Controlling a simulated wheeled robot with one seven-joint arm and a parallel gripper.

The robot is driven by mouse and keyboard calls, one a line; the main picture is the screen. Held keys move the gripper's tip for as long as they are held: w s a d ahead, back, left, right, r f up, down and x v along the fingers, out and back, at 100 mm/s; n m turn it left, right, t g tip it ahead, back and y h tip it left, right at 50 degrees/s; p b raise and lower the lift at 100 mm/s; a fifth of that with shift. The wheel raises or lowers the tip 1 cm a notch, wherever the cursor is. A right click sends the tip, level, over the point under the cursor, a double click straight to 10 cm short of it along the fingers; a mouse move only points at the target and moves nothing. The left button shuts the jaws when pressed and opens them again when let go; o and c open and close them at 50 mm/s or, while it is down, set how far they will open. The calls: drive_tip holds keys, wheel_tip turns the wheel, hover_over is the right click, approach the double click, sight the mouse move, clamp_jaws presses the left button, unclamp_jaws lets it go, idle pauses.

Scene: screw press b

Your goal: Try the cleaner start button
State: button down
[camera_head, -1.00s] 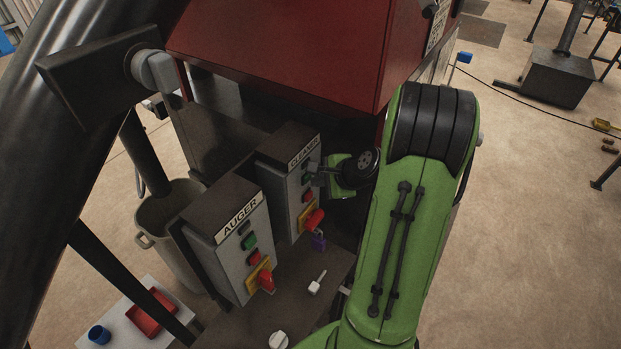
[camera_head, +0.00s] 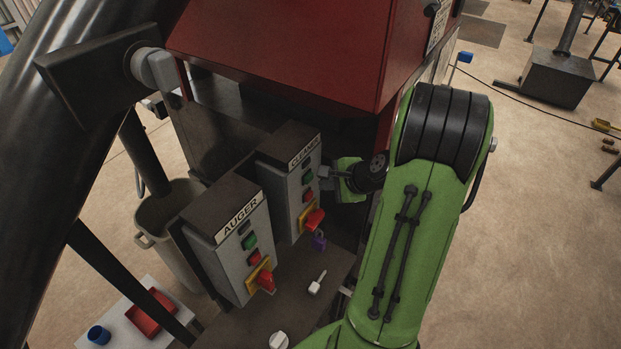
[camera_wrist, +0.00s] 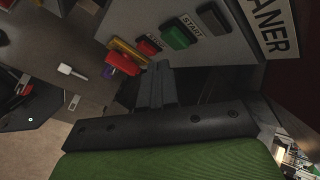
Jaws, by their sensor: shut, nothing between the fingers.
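The cleaner box (camera_head: 280,195) is a grey panel with a "CLEANER" label. Its green start button (camera_head: 307,179) sits above a red stop button (camera_head: 307,196); the wrist view also shows the green button (camera_wrist: 175,37), marked START, and the red one (camera_wrist: 148,46). My gripper (camera_head: 324,173) is shut and empty, just right of the panel face. In the wrist view its closed fingertips (camera_wrist: 161,68) point toward the panel below the two buttons, with a gap to the green button. Whether the button is pressed in or lit I cannot tell.
Below the buttons is a red rotary handle (camera_head: 314,218) on a yellow plate, with a purple padlock (camera_head: 319,240). The auger box (camera_head: 225,260) stands to the left. A red hopper (camera_head: 285,50) hangs above. A white-handled item (camera_head: 317,283) lies on the bench.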

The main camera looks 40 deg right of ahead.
drive_tip(key=s, duration=0.1)
drive_tip(key=s+d, duration=0.1)
drive_tip(key=s, duration=0.2)
drive_tip(key=shift+s+d, duration=0.1)
drive_tip(key=shift+d, duration=0.15)
idle(0.6)
